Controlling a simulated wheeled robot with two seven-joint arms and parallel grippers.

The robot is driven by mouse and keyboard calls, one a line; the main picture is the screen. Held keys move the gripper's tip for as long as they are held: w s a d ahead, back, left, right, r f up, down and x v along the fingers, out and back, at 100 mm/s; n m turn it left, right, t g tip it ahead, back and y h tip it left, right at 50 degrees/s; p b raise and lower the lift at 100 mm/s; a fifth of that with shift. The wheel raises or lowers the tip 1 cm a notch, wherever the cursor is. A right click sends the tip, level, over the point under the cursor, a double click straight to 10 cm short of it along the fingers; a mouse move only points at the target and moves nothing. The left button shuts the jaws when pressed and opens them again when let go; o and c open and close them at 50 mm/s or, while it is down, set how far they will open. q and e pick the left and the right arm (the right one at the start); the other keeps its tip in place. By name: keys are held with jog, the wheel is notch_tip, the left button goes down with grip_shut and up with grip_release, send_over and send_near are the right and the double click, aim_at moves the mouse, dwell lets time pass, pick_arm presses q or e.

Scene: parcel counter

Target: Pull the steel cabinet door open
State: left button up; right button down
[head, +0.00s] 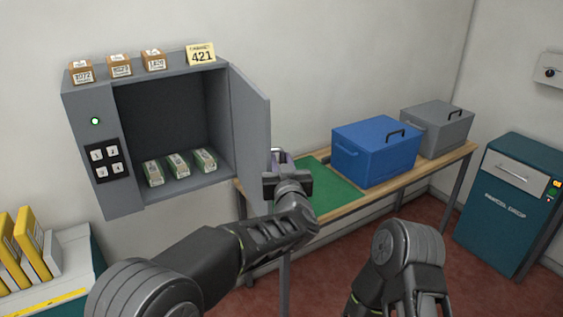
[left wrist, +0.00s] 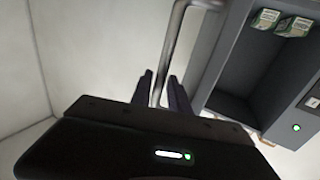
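The steel cabinet (head: 102,190) is grey and fixed to the wall at left. Its door (head: 250,132) stands wide open, swung out to the right, and the dark inside shows several banded green-and-white bundles (head: 178,165). My left gripper (head: 279,158) is at the outer side of the door, partly hidden by my own wrist. In the left wrist view, the door's steel bar handle (left wrist: 172,42) passes between the two close-set fingers (left wrist: 162,88), which appear shut on it. The door panel (left wrist: 215,58) lies just right of the handle there. My right gripper is not in view.
A bench (head: 400,180) at right holds a green mat (head: 330,182), a blue box (head: 374,153) and a grey box (head: 437,127). A teal parcel-drop unit (head: 507,215) stands far right.

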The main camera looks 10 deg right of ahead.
pick_arm(q)
jog(key=shift+s, duration=0.1)
jog(key=s+b, duration=0.3)
jog(key=s, duration=0.4)
jog(key=shift+s+a, duration=0.3)
jog(key=shift+a, duration=0.1)
